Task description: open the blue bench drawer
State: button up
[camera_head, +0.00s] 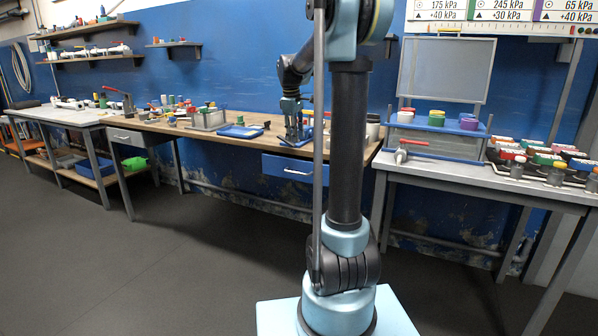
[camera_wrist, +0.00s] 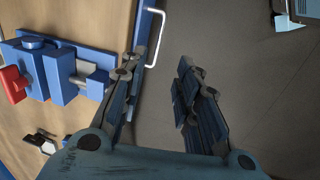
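The blue bench drawer (camera_head: 288,168) sits under the front edge of the wooden bench and looks shut, with a pale bar handle (camera_head: 298,172) on its front. In the wrist view the handle (camera_wrist: 157,35) stands out from a thin blue strip, the drawer front (camera_wrist: 143,40), at the bench edge. My gripper (camera_head: 294,134) is above the bench top, behind and above the drawer, pointing down. In the wrist view my gripper (camera_wrist: 158,68) is open and empty. Its left finger overlaps the bench edge in the picture. The handle shows beyond the fingertips, apart from them.
A blue vise (camera_wrist: 58,72) with a red part lies on the bench left of the fingers. A blue tray (camera_head: 240,131) is on the bench left of my gripper. Another bench with a blue rack (camera_head: 436,129) stands to the right. The floor before the drawer is clear.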

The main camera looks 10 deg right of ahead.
jog(key=f, duration=0.5)
jog(key=w+d+f, duration=0.1)
jog(key=f, duration=0.5)
jog(key=w+d+f, duration=0.1)
jog(key=f, duration=0.4)
jog(key=shift+w+f, duration=0.2)
jog(key=shift+f, duration=0.1)
grip_shut()
